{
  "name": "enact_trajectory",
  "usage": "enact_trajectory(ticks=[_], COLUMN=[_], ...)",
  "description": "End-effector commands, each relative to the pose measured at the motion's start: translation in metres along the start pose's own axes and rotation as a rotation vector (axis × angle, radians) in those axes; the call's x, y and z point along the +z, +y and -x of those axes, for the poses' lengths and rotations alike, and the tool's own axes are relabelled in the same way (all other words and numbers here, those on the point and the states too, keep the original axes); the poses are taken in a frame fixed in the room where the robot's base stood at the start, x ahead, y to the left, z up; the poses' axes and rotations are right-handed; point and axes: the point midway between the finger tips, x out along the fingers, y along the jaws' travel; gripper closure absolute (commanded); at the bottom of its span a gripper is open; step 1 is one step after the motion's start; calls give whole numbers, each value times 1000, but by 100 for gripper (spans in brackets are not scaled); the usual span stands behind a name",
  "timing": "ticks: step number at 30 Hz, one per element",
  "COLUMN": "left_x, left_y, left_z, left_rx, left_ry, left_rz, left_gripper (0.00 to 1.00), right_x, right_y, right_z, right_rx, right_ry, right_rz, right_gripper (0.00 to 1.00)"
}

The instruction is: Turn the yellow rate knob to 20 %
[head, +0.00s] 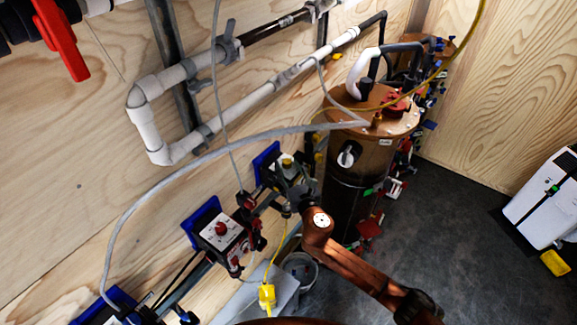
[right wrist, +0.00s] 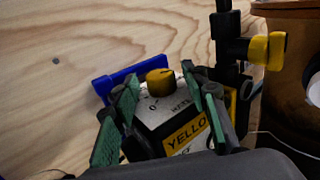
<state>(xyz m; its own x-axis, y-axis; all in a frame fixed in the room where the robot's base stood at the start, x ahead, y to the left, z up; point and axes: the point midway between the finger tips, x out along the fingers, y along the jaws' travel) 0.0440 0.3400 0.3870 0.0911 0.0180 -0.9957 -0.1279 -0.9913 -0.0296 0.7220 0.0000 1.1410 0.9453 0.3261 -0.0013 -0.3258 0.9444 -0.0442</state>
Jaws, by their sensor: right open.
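The yellow rate knob (right wrist: 160,82) sits on top of a grey dosing pump (right wrist: 180,118) labelled YELLOW, with a dial marking "0" beside it. In the head view the knob (head: 287,160) is small and partly crowded by my gripper. My right gripper (right wrist: 163,86) is open, its green fingers on either side of the knob; I cannot tell whether they touch it. In the head view my right gripper (head: 291,182) is at the pump, with the copper arm coming from the lower right. The knob's exact setting is not readable. My left gripper is not seen.
A similar pump with a red knob (head: 222,230) is on the wall to the left. A dark tank with a brown lid (head: 371,110) stands close on the right. Grey hose (head: 180,163) arches in front of the wall. A bucket (head: 300,268) is below.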

Motion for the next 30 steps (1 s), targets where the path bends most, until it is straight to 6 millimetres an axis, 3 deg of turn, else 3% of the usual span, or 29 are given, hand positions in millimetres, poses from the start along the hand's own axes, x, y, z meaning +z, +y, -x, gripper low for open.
enact_trajectory(ticks=[2,20,30], left_x=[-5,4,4], left_y=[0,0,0], left_z=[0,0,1], left_rx=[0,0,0], left_ry=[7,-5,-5], left_rz=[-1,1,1], left_gripper=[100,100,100], right_x=[0,0,0], right_y=[0,0,-2], right_z=[0,0,0], right_rx=[-1,0,47], right_ry=[0,0,-2], right_rz=[0,0,2], right_gripper=[59,100,100])
